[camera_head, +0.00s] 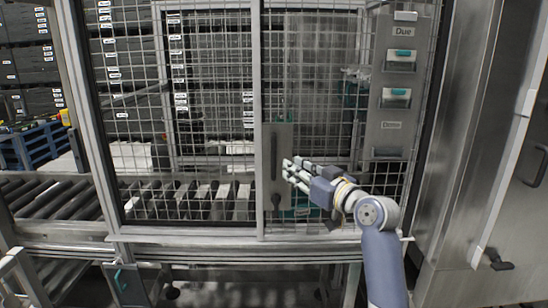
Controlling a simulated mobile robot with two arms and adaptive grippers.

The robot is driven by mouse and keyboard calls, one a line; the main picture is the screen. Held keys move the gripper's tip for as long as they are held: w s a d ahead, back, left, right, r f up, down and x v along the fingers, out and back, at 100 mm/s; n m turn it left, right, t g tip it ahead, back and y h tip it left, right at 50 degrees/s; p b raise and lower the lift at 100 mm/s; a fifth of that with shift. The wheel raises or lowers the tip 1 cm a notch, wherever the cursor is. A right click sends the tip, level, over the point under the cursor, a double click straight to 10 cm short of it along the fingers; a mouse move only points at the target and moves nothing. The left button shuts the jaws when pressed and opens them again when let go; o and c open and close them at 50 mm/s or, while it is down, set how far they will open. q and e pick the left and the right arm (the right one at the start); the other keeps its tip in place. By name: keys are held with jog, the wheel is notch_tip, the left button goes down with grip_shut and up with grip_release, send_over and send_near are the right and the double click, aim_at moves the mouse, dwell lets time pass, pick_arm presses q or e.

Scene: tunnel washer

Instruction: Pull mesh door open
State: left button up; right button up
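The mesh door (340,60) stands upright in the grey frame and looks closed. A metal plate with a dark vertical bar handle (273,180) is on its left edge, beside the middle post. My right gripper (287,170) reaches in from the lower right. Its fingertips point left at the plate's right edge, close to the handle but not around it. The fingers look spread apart with nothing between them. Whether they touch the plate is not clear. My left gripper is not in view.
A second mesh panel (215,60) is left of the post. Behind it runs a roller conveyor (60,198). A steel cabinet (470,150) stands at far right. A blue pallet (38,145) is at left.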

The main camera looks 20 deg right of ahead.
aim_at(275, 159)
jog(key=p+x, duration=0.3)
jog(key=x, duration=0.5)
jog(key=shift+w+a, duration=0.1)
jog(key=shift+w, duration=0.2)
jog(key=shift+p+x, duration=0.35)
jog(key=shift+x, duration=0.4)
jog(key=shift+f, duration=0.2)
jog(key=shift+c, duration=0.2)
grip_shut()
